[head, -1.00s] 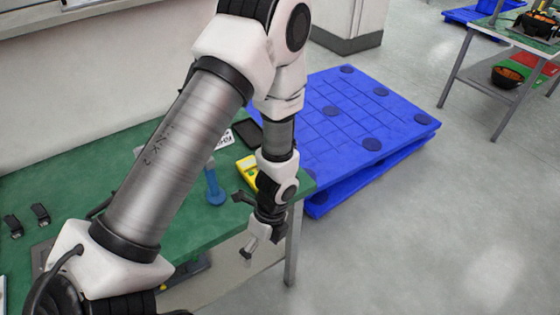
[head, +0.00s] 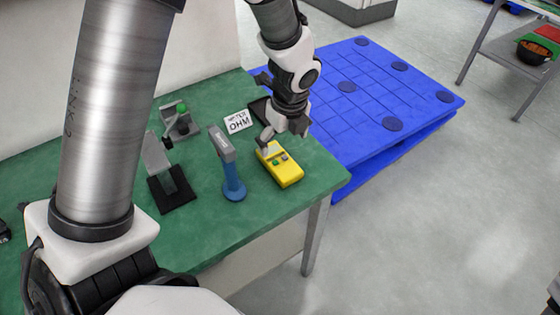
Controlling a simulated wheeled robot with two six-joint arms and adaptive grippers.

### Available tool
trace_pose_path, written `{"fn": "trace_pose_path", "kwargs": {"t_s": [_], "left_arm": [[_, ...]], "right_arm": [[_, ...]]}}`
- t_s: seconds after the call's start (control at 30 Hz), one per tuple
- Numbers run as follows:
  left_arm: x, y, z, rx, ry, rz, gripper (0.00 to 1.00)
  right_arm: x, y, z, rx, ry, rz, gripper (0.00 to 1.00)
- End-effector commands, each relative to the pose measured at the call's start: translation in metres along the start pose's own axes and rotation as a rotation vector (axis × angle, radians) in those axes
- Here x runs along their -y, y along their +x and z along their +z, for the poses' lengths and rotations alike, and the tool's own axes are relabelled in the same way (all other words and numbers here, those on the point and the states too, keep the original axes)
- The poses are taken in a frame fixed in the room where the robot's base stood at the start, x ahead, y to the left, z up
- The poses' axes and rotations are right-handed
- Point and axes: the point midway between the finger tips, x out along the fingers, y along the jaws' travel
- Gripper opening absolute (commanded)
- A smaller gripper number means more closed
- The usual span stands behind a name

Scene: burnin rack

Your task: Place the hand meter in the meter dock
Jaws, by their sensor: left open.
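The yellow hand meter (head: 284,170), with a dark display and a green button, lies on the green table near its right edge. My left gripper (head: 281,134) is open above the far end of the meter. One fingertip overlaps the meter's far end in the head view; I cannot tell whether it touches. A flat dark piece (head: 260,112) lies behind the gripper, beside a white sign (head: 238,122) lettered OHM. It may be the meter dock, but the gripper partly hides it.
A blue-handled tool (head: 232,176) stands upright left of the meter. Further left are a grey stand on a black base (head: 172,191) and a grey fixture with a green knob (head: 181,122). A blue pallet (head: 385,95) lies on the floor beyond the table (head: 225,238).

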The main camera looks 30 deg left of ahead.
Motion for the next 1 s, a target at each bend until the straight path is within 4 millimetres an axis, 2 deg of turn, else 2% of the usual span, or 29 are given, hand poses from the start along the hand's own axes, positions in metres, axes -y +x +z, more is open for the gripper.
{"fn": "trace_pose_path", "kwargs": {"t_s": [0.03,0.27,0.43,0.53,0.73,0.93,1.0], "left_arm": [[0.0,0.01,-0.001,-0.002,-0.001,0.002,0.96],[-0.001,0.04,-0.001,-0.003,0.0,0.003,0.96],[-0.003,0.073,0.0,-0.003,-0.001,0.004,0.96],[-0.002,0.08,0.001,-0.002,-0.001,0.001,0.96],[-0.002,0.079,0.001,-0.001,-0.001,0.0,0.96],[-0.002,0.079,0.001,-0.001,-0.001,0.001,0.25],[-0.002,0.079,0.001,-0.001,-0.001,0.001,0.24]], "right_arm": [[0.0,0.007,0.0,-0.001,0.0,0.0,0.0],[0.0,0.014,-0.001,-0.002,-0.001,0.0,0.0],[0.0,0.027,-0.001,-0.001,-0.001,0.0,0.0],[0.0,0.029,-0.001,-0.001,-0.001,0.0,0.0],[0.0,0.027,-0.001,-0.002,-0.001,0.0,0.0],[0.0,0.027,-0.001,-0.001,-0.001,0.0,0.0],[0.0,0.027,-0.001,-0.001,-0.001,0.0,0.0]]}}
